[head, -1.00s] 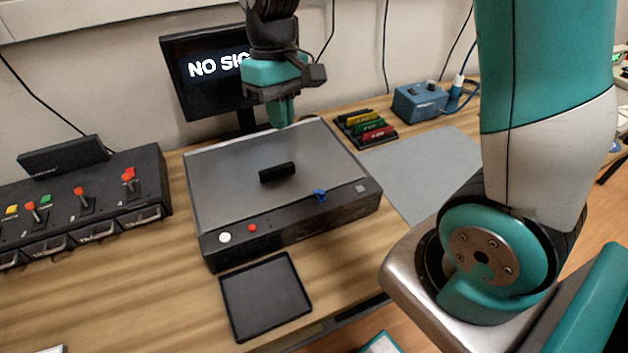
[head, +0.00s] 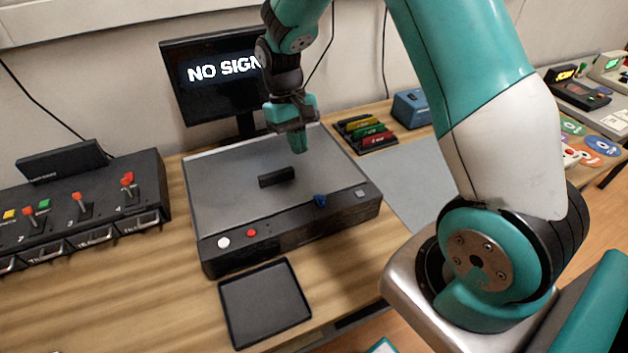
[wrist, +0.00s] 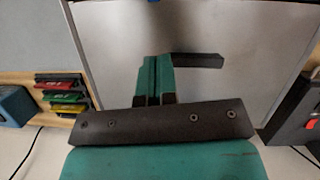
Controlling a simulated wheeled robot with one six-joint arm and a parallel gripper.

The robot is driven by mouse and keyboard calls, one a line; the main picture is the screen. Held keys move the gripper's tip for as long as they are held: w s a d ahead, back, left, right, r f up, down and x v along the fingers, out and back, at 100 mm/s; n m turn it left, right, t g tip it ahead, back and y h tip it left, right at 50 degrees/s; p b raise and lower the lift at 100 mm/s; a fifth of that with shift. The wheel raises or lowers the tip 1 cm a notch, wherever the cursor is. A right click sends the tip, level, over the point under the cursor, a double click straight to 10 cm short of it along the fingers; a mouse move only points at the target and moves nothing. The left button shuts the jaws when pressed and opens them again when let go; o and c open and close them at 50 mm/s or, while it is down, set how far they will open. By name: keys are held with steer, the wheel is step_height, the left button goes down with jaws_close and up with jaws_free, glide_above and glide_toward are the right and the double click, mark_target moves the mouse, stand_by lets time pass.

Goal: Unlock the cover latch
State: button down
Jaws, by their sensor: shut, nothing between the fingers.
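A grey box with a flat cover (head: 225,190) stands on the wooden table, with a black handle (head: 276,177) on the cover. A small blue latch (head: 320,201) sits on the dark front strip, right of centre; a sliver of blue shows at the top edge of the wrist view (wrist: 157,1). My gripper (head: 299,148) is shut and empty, pointing down above the rear right part of the cover, behind the handle. In the wrist view my closed fingers (wrist: 154,80) appear beside the black handle (wrist: 197,60). I cannot tell which way the latch is turned.
A white button (head: 223,243) and a red button (head: 251,233) are on the front strip, with a grey square (head: 361,194) at its right. A black tray (head: 265,304) lies in front. A lever panel (head: 90,205) stands left, a monitor (head: 205,85) behind, coloured modules (head: 367,133) right.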

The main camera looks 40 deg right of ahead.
mark_target(317, 199)
steer(key=x, duration=0.6)
steer(key=shift+p, duration=0.3)
steer(key=s, duration=0.1)
steer(key=s+p, duration=0.1)
steer(key=s, duration=0.1)
steer(key=shift+s+f, duration=0.15)
steer(key=shift+f, duration=0.1)
steer(key=shift+s+f, duration=0.15)
steer(key=shift+s, duration=0.25)
steer(key=shift+a, duration=0.1)
